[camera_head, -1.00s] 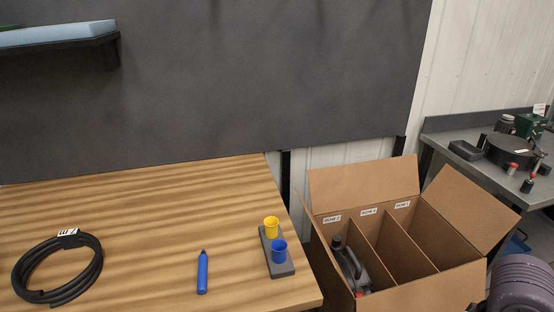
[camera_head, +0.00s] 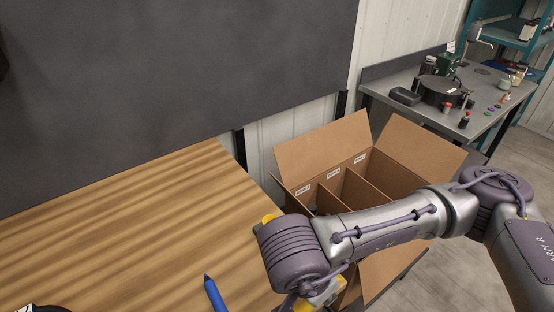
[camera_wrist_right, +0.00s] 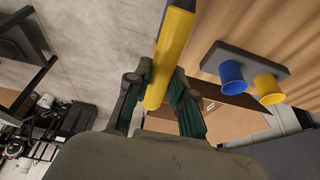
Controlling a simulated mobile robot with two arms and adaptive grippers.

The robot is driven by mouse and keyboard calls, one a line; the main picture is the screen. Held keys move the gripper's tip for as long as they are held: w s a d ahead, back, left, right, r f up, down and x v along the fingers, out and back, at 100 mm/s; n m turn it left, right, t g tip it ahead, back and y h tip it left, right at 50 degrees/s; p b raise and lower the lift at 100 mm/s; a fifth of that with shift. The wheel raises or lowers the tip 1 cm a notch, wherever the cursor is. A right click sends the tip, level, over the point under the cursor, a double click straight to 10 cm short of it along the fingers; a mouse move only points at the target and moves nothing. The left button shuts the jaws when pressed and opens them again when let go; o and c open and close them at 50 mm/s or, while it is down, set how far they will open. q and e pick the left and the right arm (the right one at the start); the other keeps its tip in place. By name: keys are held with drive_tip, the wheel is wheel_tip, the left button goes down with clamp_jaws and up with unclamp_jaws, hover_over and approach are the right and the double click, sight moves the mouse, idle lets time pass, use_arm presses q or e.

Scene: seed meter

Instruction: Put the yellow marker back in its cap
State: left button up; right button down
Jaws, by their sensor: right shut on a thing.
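The yellow marker (camera_wrist_right: 170,55) is between the dark green fingers of my right gripper (camera_wrist_right: 157,88), which is shut on it. The yellow cap (camera_wrist_right: 268,88) and a blue cap (camera_wrist_right: 231,74) stand in a dark grey holder (camera_wrist_right: 245,54), apart from and to the right of the marker in that view. In the head view, only a bit of the yellow cap (camera_head: 268,218) shows behind my right arm, which hides the holder.
A blue marker (camera_head: 214,294) lies on the wooden table (camera_head: 120,240). An open cardboard box (camera_head: 320,150) with compartments stands beyond the table's right edge. A grey side bench (camera_head: 400,85) with tools is farther back. The table's left part is mostly clear.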

drive_tip(key=w+a+r+n+g+y+p, duration=0.45)
drive_tip(key=n+y, duration=0.45)
drive_tip(key=n, duration=0.7)
drive_tip(key=w+a+r+n+g+y+p, duration=0.25)
drive_tip(key=w+a+r+n+y, duration=0.45)
drive_tip(key=n, duration=0.9)
use_arm(q)
wheel_tip(320, 180, up, 11)
drive_tip(key=a+p, duration=0.2)
drive_tip(key=p, duration=0.2)
use_arm(e)
drive_tip(key=w+d+m+t+y, duration=0.4)
drive_tip(key=w+m+t, duration=0.35)
drive_tip(key=t, duration=0.45)
drive_tip(key=shift+n, duration=0.25)
drive_tip(key=shift+w+f+b, duration=0.1)
drive_tip(key=shift+f+b, duration=3.6)
drive_tip(key=shift+f, duration=0.1)
use_arm(q)
wheel_tip(320, 180, down, 7)
drive_tip(key=shift+w+d, duration=0.15)
drive_tip(key=shift+w, duration=0.1)
use_arm(e)
drive_tip(key=shift+a, duration=0.1)
